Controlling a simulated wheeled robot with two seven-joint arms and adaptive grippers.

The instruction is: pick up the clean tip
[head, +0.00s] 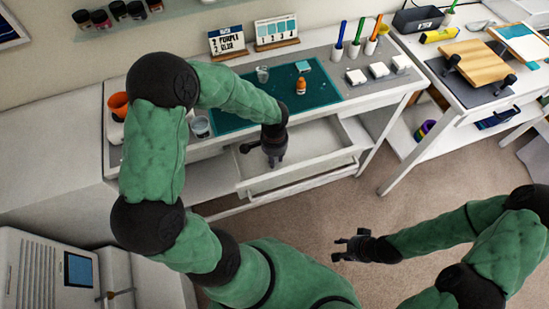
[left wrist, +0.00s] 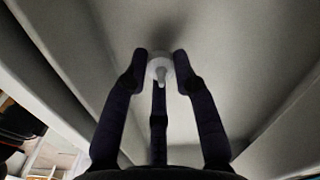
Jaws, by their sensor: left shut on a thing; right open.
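The clean tip (left wrist: 159,73) is a small pale piece with a round base and a narrow nozzle, seen in the left wrist view. The fingers of my left gripper (left wrist: 160,72) are closed around it, over the pale floor of the open drawer (left wrist: 240,65). In the head view my left gripper (head: 274,155) points down into the drawer (head: 322,142), and the tip is hidden there. I cannot tell whether the tip still touches the drawer floor. My right gripper (head: 345,245) is open and empty, in front of the desk above the carpet.
On the desk, a teal mat (head: 235,118) holds a clear cup, an orange bottle (head: 301,86) and a small teal piece. White blocks (head: 378,70) and upright pens stand to its right. A second clear cup (head: 200,126) stands left. The drawer walls surround my left gripper.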

